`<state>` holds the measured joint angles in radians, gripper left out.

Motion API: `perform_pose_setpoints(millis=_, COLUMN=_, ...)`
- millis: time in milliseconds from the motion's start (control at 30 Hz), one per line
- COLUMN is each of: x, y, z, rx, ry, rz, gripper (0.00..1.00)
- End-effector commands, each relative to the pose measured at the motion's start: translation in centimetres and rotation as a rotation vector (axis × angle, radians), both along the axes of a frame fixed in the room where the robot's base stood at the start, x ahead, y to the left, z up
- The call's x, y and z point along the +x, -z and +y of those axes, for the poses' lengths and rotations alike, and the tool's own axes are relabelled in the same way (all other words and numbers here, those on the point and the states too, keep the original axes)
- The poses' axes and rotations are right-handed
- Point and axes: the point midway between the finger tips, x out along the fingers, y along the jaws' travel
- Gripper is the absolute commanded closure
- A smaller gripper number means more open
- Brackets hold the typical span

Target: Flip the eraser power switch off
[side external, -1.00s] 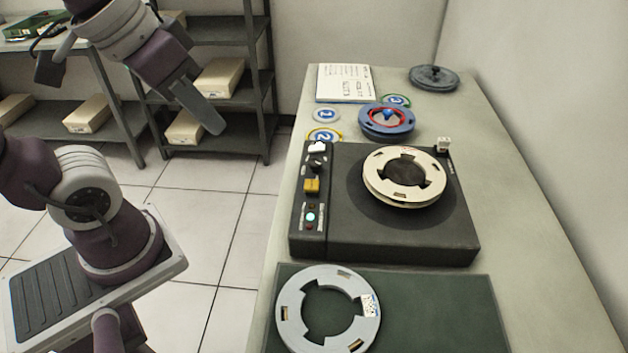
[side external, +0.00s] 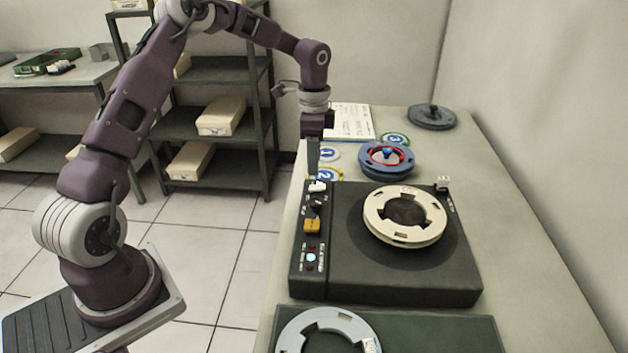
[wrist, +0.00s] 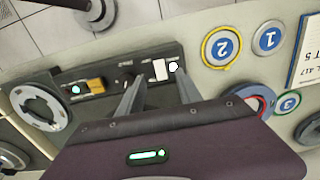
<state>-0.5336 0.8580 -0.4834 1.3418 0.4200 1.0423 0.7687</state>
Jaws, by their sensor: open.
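The eraser (side external: 400,282) is a dark box on the table with a cream reel (side external: 403,216) on top. Its left control strip carries a white switch (side external: 317,186), a black knob (side external: 316,204), a yellow switch (side external: 312,226) and a lit pale-blue lamp (side external: 311,258). The labels are too small to read. My gripper (side external: 313,176) points down over the far end of the strip, at the white switch. In the wrist view my open fingers (wrist: 157,80) stand apart with the white switch (wrist: 159,69) between them; contact cannot be told. The yellow switch (wrist: 95,85) lies to their left.
A blue reel (side external: 386,160), numbered discs (side external: 328,154) and a printed sheet (side external: 352,122) lie beyond the eraser. A dark lid (side external: 432,117) is at the back. A grey ring (side external: 328,325) on a green mat is in front. The table's right side is clear.

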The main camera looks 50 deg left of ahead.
Motion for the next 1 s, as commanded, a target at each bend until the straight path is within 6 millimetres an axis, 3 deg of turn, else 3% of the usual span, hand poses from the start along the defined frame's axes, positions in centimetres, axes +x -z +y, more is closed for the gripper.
perform_pose_setpoints(millis=333, x=0.0, y=6.0, z=-0.1, rx=-0.001, ry=-0.001, rz=0.001, gripper=0.58)
perform_pose_setpoints(millis=667, x=0.0, y=6.8, z=0.0, rx=0.001, ry=-0.001, rz=-0.001, gripper=0.58)
perform_pose_setpoints(millis=867, x=0.0, y=6.7, z=0.0, rx=0.0, ry=-0.002, rz=-0.001, gripper=0.97)
perform_pose_setpoints(millis=1000, x=0.0, y=6.7, z=0.0, rx=0.001, ry=-0.002, rz=-0.001, gripper=1.0)
